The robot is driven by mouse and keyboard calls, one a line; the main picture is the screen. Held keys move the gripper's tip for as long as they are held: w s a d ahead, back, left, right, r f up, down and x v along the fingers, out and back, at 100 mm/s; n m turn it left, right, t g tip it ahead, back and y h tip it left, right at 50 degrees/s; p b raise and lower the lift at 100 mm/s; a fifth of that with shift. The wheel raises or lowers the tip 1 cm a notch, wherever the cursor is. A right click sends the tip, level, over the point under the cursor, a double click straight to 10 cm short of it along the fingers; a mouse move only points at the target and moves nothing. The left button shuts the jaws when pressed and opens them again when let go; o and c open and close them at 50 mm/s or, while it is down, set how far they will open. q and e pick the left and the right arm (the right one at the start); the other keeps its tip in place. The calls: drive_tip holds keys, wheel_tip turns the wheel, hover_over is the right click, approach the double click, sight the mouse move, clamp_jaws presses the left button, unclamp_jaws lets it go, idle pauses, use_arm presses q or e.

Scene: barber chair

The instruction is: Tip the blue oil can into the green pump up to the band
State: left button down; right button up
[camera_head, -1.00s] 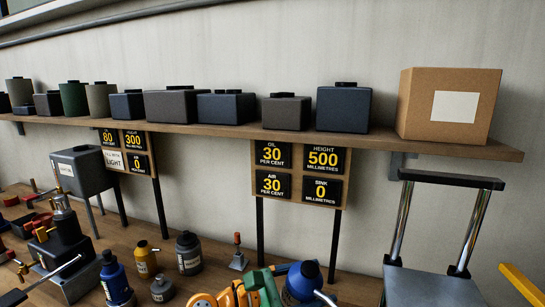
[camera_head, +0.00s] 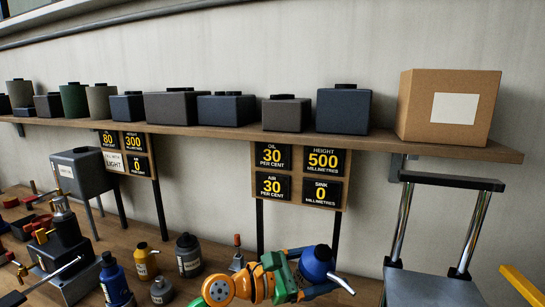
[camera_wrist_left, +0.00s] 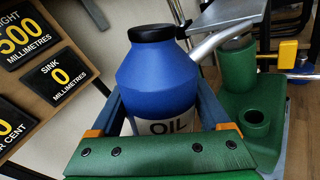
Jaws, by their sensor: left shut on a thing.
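The blue oil can (camera_head: 316,263) is held by my left gripper (camera_head: 308,282) low in the head view, its spout pointing right and down. In the left wrist view, the can (camera_wrist_left: 158,80) has a black cap, a white OIL label and a grey spout. The fingers of my left gripper (camera_wrist_left: 160,112) are shut on its sides. The green pump (camera_wrist_left: 257,145) stands to the right in the wrist view, with an open round socket and a green cylinder. The spout passes in front of or above that cylinder; I cannot tell if they touch. No band is distinguishable. My right gripper is out of view.
Signs (camera_head: 301,173) reading oil 30 percent and height 500 millimetres hang under the shelf (camera_head: 450,145). Several bottles and cans, including a yellow one (camera_head: 146,262), stand on the bench at left. A grey seat with chrome posts (camera_head: 430,287) stands at right.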

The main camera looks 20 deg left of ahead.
use_arm(q)
drive_tip(key=shift+a+r+m, duration=0.1)
drive_tip(key=shift+r+m, duration=0.1)
drive_tip(key=shift+m, duration=0.1)
drive_tip(key=shift+r+m+y, duration=0.2)
drive_tip(key=shift+m+y, duration=0.1)
drive_tip(key=shift+m, duration=0.2)
idle(1.6)
drive_tip(key=shift+w+r+m+b, duration=0.1)
drive_tip(key=shift+m+b, duration=0.2)
drive_tip(key=shift+m, duration=0.2)
idle(1.3)
idle(0.5)
drive_tip(key=shift+r+m, duration=0.1)
drive_tip(key=shift+m, duration=0.4)
drive_tip(key=shift+y+b, duration=0.3)
idle(2.1)
